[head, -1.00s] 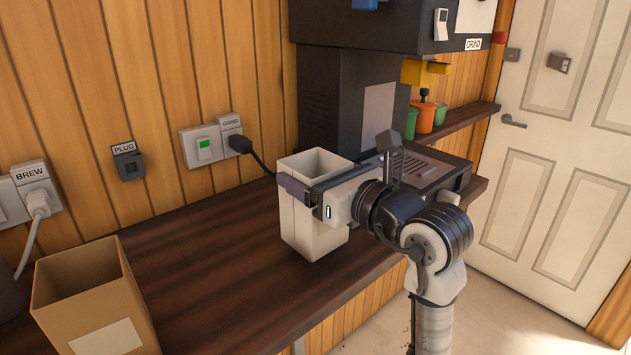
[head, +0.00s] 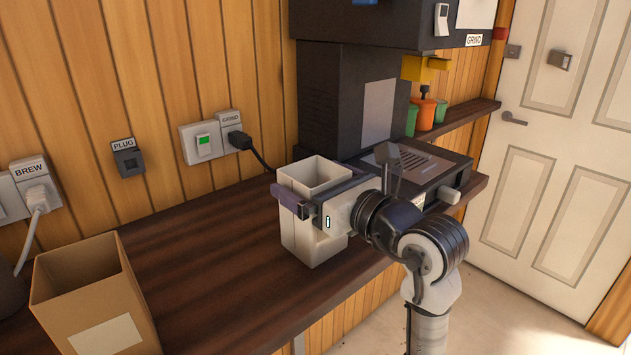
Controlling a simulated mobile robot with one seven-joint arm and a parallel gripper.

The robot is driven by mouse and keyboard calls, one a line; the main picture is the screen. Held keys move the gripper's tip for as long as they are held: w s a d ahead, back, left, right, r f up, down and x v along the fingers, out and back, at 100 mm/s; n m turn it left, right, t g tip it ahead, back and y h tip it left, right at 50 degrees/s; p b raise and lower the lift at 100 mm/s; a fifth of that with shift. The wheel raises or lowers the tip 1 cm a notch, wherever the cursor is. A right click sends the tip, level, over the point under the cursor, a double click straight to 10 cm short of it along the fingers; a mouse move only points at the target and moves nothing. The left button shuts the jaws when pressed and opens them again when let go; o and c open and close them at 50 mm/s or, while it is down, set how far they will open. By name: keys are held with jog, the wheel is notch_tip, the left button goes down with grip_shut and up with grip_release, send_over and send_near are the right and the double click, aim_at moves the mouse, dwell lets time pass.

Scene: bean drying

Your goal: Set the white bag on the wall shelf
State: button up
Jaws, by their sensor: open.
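The white bag (head: 300,240) stands upright and open-topped on the dark wooden counter (head: 225,240), in front of the black machine. My gripper (head: 318,192) is at the upper part of the bag, with its fingers open and spread to either side of it. The near finger lies across the bag's left side and the other lies toward its right side. Part of the bag's front is hidden by my gripper. The dark shelf on the wall (head: 458,118) is at the back right and holds several cups.
A brown open bag (head: 95,290) with a pale label stands on the counter at the front left. The black machine (head: 350,105) stands behind the white bag. A black cord runs from the GRIND outlet (head: 210,140) toward the machine. A white door (head: 560,150) is at the right.

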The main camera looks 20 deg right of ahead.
jog(key=shift+r+p, duration=0.3)
jog(key=b+v, duration=0.4)
jog(key=v, duration=0.8)
